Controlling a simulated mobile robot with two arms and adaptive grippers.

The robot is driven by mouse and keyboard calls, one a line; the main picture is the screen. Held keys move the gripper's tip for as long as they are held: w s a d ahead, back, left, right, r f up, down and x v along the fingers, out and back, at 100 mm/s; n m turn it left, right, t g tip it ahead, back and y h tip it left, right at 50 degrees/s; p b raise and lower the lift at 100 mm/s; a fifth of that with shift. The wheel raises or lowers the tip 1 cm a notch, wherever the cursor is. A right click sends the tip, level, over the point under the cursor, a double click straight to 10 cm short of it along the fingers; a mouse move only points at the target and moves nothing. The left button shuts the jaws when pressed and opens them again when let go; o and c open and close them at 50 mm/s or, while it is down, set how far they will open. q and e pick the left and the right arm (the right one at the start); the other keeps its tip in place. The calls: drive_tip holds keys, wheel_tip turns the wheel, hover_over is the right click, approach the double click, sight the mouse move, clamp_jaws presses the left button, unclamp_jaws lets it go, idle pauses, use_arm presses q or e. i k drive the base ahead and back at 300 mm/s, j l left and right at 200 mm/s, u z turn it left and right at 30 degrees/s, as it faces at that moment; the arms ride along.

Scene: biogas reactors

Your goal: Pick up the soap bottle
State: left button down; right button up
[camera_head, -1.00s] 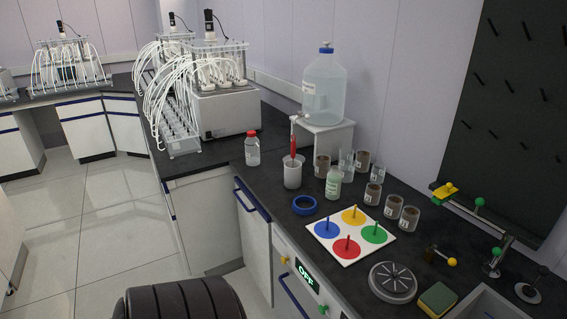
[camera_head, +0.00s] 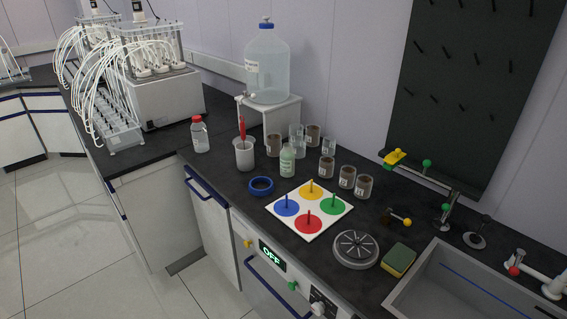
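A small bottle with pale green contents (camera_head: 287,161), which looks like the soap bottle, stands upright on the dark counter (camera_head: 232,194). Neither of my grippers shows in this view.
A red-capped bottle (camera_head: 200,135) stands further left. A blue ring (camera_head: 261,186) and a white board with coloured discs (camera_head: 333,225) lie in front of the green bottle. Brown-filled jars (camera_head: 327,168) stand to its right. A sink (camera_head: 455,290) is at the lower right.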

sight(287, 154)
drive_tip(key=i+j+z, duration=0.25)
drive_tip(key=j, duration=0.35)
drive_tip(key=i+j+z, duration=0.1)
drive_tip(key=i+j, duration=0.15)
drive_tip(key=i+j+z, duration=0.1)
drive_tip(key=j, duration=0.3)
